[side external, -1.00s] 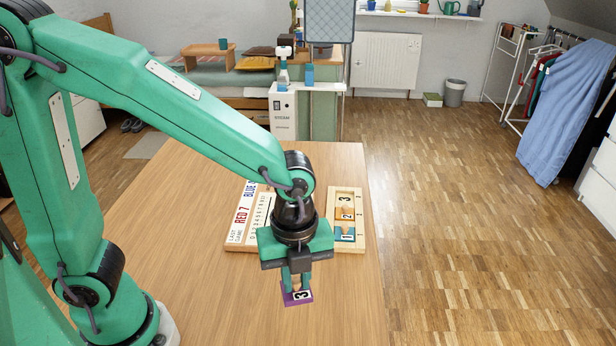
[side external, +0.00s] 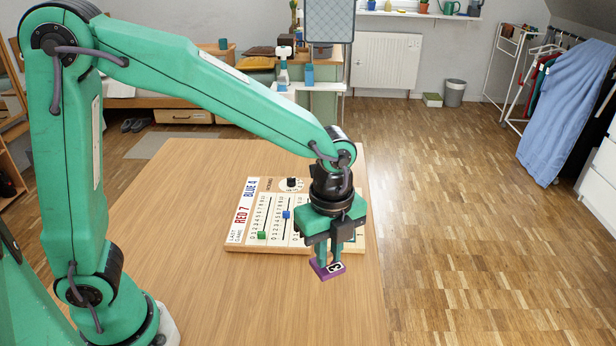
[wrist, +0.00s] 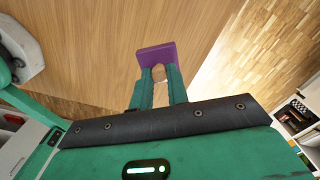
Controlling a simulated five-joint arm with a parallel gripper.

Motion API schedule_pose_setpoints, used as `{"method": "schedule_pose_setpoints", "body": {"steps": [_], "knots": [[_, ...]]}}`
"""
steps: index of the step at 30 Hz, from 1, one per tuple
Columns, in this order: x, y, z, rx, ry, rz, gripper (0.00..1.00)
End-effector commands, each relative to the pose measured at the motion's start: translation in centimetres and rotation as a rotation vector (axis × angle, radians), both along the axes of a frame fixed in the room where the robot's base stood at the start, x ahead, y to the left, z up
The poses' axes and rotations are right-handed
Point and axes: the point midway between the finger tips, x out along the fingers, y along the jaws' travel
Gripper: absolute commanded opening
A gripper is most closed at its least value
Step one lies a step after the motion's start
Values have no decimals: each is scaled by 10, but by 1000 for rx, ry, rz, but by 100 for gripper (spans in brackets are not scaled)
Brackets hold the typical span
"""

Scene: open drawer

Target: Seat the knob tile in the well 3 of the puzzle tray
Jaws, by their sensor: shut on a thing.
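The knob tile (side external: 322,271) is a purple square with a white patch bearing a black 3. My gripper (side external: 329,259) points down and is shut on it, holding it seemingly above the wooden table.
A score board (side external: 235,237) with green and blue sliders and a black dial lies just left of my gripper. The table (side external: 200,200) is clear to the left and in front. Its right edge runs close to my gripper, with open floor beyond.

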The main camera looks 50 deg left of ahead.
Motion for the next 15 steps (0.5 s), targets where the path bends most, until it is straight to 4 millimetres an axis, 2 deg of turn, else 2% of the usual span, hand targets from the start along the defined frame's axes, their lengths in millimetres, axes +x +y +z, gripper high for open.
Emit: {"method": "schedule_pose_setpoints", "body": {"steps": [3, 15], "knots": [[31, 4, 3, 0, 0, 106, 0], [123, 32, 8, 0, 1, 452, 0]]}}
